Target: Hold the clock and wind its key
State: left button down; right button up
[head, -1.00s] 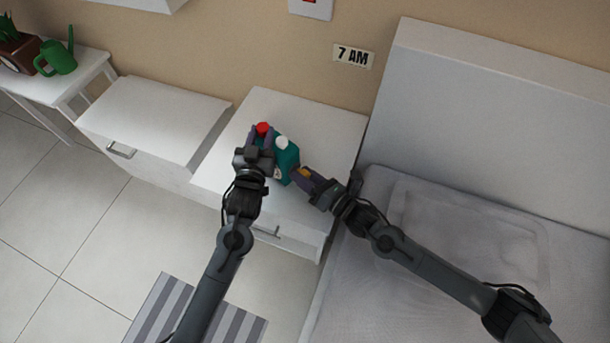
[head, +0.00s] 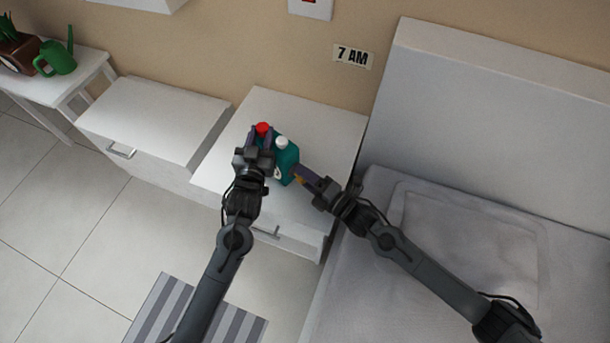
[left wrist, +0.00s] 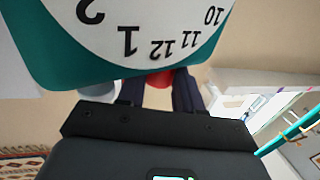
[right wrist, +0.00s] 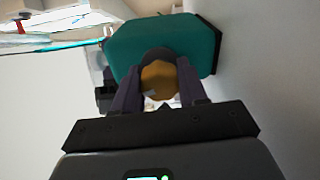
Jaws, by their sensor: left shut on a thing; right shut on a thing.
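The teal clock (head: 286,163) stands on the white nightstand, with a red knob (head: 262,129) and a white knob (head: 281,142) on top. Its white dial (left wrist: 150,25) fills the top of the left wrist view. My left gripper (head: 262,142) is shut on the clock's red knob at its top. My right gripper (head: 298,172) is shut on the yellow-orange key (right wrist: 158,78) at the clock's side. In the right wrist view the key sits between both fingers against the teal body (right wrist: 190,45). Most of the dial is hidden in the head view.
The nightstand top (head: 320,125) is clear around the clock. A grey bed (head: 450,240) with a tall headboard stands to the right. A lower white cabinet (head: 155,115) and a table with a green watering can (head: 57,58) are at the left. A "7 AM" sign (head: 353,57) hangs on the wall.

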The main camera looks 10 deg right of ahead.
jog(key=m, duration=0.6)
dwell(0.6)
jog(key=o, duration=1.1)
jog(key=shift+c, duration=0.2)
jog(key=v, duration=1.2)
